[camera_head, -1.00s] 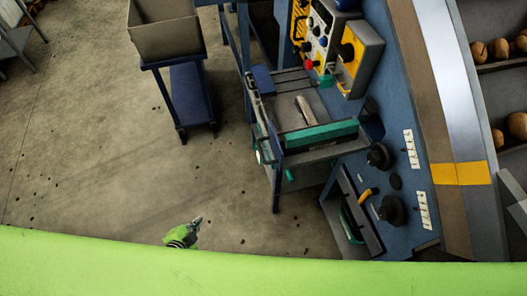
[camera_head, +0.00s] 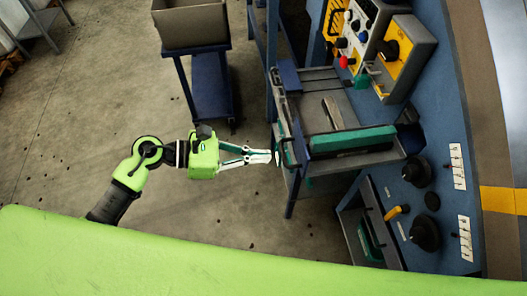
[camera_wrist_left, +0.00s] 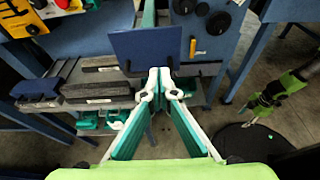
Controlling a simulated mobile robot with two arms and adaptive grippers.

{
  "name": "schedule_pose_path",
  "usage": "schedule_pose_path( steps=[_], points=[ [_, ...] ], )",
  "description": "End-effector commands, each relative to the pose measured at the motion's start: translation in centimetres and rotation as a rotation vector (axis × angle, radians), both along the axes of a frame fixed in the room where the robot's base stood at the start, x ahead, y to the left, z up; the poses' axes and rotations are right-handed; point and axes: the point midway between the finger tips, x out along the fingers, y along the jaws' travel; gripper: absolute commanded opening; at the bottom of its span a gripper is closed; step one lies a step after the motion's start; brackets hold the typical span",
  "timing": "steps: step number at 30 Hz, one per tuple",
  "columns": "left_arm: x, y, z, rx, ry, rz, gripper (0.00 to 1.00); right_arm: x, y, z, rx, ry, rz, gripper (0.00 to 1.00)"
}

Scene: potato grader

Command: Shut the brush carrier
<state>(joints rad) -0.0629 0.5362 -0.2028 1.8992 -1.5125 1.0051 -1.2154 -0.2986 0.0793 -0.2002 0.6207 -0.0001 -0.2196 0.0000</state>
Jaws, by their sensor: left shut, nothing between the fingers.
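The brush carrier seems to be the teal bar (camera_head: 350,140) with a blue end plate, lying across the grey slotted frame on the machine's side. In the left wrist view the blue plate (camera_wrist_left: 150,45) stands face-on just past my fingertips, with a teal strip behind it. My left gripper (camera_head: 270,156) is shut and empty, its fingers pointing right at the carrier's left end. It also shows in the left wrist view (camera_wrist_left: 165,78), tips at the plate's lower edge; I cannot tell whether they touch. A small green and black arm part, apparently my right gripper (camera_wrist_left: 255,110), shows at right, its jaws unclear.
A control box (camera_head: 405,55) with knobs and a red button sits above the carrier. Black knobs (camera_head: 417,171) and a yellow handle (camera_head: 397,211) are on the blue panel. A grey bin (camera_head: 190,24) stands on a blue cart behind. The floor left of the machine is open.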

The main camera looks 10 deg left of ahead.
Motion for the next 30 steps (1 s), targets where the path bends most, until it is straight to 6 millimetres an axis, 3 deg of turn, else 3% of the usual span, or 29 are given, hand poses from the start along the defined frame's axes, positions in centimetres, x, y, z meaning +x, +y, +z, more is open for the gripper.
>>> schedule_pose_path(
  steps=[6,12,30],
  points=[
    [1.3,-3.9,-0.8,-0.007,0.002,0.001,0.00,-0.2,0.0,1.4,0.000,0.002,0.000,0.47],
    [2.1,-6.2,-1.8,-0.005,0.003,0.002,0.00,-0.2,-0.1,1.9,-0.001,0.003,0.000,0.47],
    [2.4,-7.0,-2.3,-0.004,0.003,0.002,0.00,-0.2,-0.1,1.9,-0.001,0.003,0.000,0.47]
  ],
)
